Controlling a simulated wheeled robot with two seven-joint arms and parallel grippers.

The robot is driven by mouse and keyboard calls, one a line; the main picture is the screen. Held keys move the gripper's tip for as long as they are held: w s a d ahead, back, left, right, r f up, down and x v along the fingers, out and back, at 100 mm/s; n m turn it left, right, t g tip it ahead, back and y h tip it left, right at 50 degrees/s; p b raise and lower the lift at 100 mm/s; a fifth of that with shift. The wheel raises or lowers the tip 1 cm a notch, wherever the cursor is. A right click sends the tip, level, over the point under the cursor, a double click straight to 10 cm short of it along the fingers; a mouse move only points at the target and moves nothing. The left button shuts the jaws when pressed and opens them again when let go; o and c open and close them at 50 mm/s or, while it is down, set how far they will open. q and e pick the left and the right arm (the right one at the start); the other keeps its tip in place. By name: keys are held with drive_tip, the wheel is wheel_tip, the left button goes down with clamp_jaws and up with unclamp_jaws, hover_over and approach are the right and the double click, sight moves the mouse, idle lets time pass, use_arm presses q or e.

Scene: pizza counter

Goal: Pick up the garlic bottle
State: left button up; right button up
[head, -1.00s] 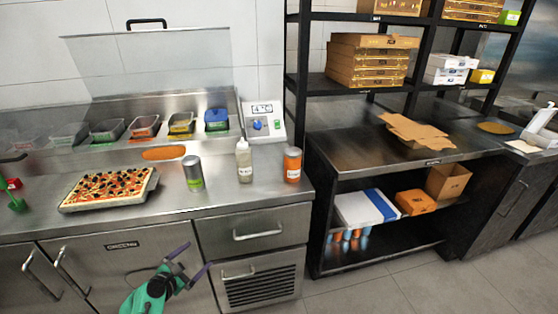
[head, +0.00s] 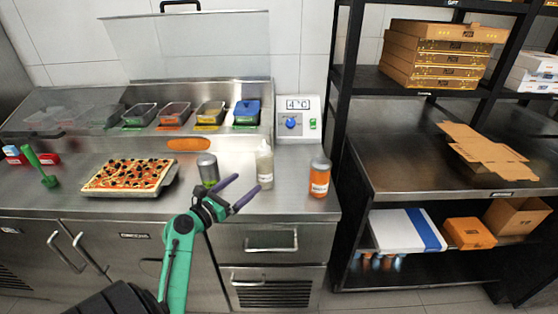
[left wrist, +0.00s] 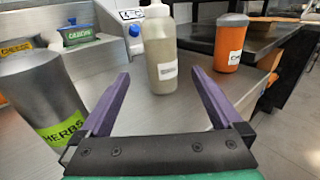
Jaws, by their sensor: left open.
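A clear squeeze bottle with pale contents (head: 265,166) stands upright on the steel counter. It also shows in the left wrist view (left wrist: 160,50), ahead of and between my finger tips; its white label is too small to read. My left gripper (head: 248,188) is open and empty, with purple fingers, just in front of the bottle and apart from it. It also shows in the left wrist view (left wrist: 160,85). A grey shaker labelled HERBS (left wrist: 42,100) stands close on the left of the gripper; the head view shows it too (head: 208,168). My right gripper is not in view.
An orange shaker (head: 320,178) stands right of the bottle near the counter's end. A pizza on a tray (head: 168,190) lies to the left. Topping bins (head: 172,114) and a temperature display (head: 297,117) are behind. A dark shelf rack (head: 345,110) stands to the right.

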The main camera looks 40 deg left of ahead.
sight(258, 170)
use_arm(q)
drive_tip(key=w, duration=0.2)
drive_tip(key=w+p, duration=0.1)
drive_tip(key=w, duration=0.3)
drive_tip(key=shift+w+r, duration=0.25)
drive_tip(key=shift+r, duration=0.15)
drive_tip(key=w, duration=0.4)
drive_tip(key=w+f+p, duration=0.1)
drive_tip(key=w, duration=0.2)
drive_tip(key=shift+s, duration=0.15)
drive_tip(key=c, duration=0.8)
drive_tip(key=shift+c, duration=0.2)
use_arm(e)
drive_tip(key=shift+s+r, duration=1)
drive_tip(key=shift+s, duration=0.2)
